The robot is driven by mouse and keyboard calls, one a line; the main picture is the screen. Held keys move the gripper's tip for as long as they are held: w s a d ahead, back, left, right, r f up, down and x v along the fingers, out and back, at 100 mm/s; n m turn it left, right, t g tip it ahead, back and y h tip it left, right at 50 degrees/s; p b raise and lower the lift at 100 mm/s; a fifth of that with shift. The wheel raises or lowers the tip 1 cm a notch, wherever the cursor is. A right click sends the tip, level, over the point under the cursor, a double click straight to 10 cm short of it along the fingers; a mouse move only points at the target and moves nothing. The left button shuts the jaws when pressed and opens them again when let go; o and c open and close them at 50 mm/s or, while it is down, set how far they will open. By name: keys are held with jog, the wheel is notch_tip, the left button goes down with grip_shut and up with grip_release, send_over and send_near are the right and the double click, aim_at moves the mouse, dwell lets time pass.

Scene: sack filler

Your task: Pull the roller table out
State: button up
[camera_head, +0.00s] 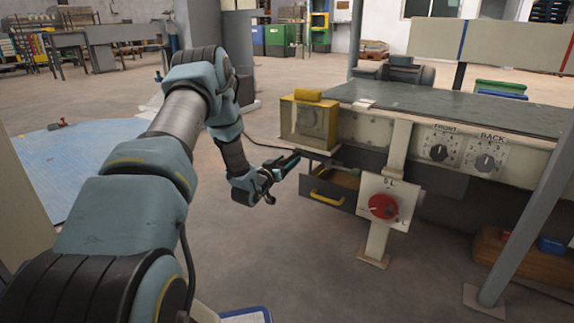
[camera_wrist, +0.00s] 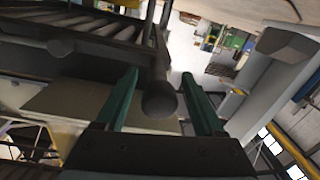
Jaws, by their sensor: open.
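Rollers of what looks like the roller table (camera_wrist: 85,24) show at the upper left of the wrist view, dark and slatted in a frame. A dark round knob (camera_wrist: 160,100) on a short bar by this frame sits between my gripper's fingers in that picture; I cannot tell whether it touches them. My gripper (camera_wrist: 158,75) is open, its two green fingers apart on either side of the knob. In the head view my gripper (camera_head: 294,158) is at the left end of the machine bench, by the yellow box. The rollers cannot be made out in the head view.
The bench (camera_head: 450,108) has a dark top and a panel with dials (camera_head: 465,148). Below is a partly open drawer (camera_head: 328,193) with a yellow handle. A red rotary switch (camera_head: 383,207) stands on a post in front. A grey post (camera_head: 530,220) is at right.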

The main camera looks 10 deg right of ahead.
grip_shut()
dwell(0.7)
dwell(0.8)
